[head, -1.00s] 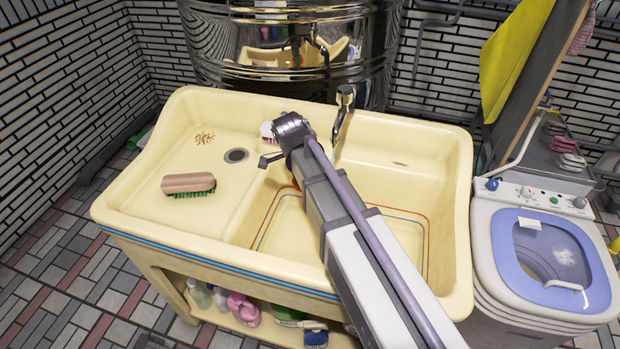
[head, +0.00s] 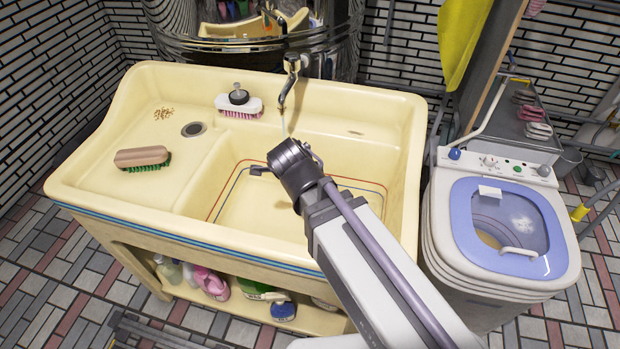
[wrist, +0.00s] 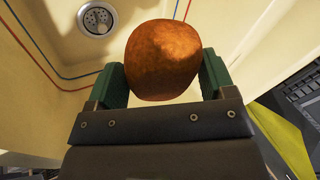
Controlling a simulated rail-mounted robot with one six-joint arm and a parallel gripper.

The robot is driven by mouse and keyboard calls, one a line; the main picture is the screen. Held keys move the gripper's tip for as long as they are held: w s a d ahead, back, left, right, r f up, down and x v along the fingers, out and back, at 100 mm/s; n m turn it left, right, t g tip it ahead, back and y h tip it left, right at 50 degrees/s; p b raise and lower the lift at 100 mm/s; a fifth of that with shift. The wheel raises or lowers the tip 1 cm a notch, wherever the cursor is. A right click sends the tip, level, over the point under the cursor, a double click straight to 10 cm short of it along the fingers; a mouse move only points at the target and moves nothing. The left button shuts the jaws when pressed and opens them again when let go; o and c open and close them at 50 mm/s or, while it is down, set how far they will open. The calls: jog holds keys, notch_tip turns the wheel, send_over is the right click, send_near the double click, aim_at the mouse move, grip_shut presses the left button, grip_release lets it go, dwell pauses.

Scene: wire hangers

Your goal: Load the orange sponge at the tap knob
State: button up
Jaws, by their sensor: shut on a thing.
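The orange sponge (wrist: 163,52), rounded and rough, sits between the green fingers of my gripper (wrist: 163,78) in the wrist view. My gripper is shut on it, with both fingers against its sides. In the head view my wrist is over the sink's deeper right basin, and my own arm hides the fingers and sponge. The metal tap (head: 289,88) stands at the sink's back edge, its knob (head: 291,64) on top. My wrist is in front of the tap and apart from it.
The cream sink (head: 130,205) has a brown scrubbing brush (head: 142,157) on its left shelf. A drain (wrist: 97,18) shows below the sponge. A washing machine (head: 505,225) stands right.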

jog(key=shift+w+a+r, duration=0.1)
jog(key=shift+a, duration=0.25)
jog(key=w+a+f+b, duration=0.1)
jog(key=w+f+b, duration=0.1)
jog(key=w, duration=1.2)
jog(key=shift+a+f+b, duration=0.2)
jog(key=shift+f+b, duration=0.2)
jog(key=shift+s, duration=0.1)
jog(key=s, duration=0.8)
jog(key=shift+d, duration=0.4)
dwell(0.7)
jog(key=s+r+p, duration=0.2)
jog(key=s, duration=0.1)
jog(key=s+r+p, duration=0.1)
jog(key=r+p, duration=0.1)
jog(key=shift+s+d, duration=0.3)
jog(key=shift+s, duration=0.1)
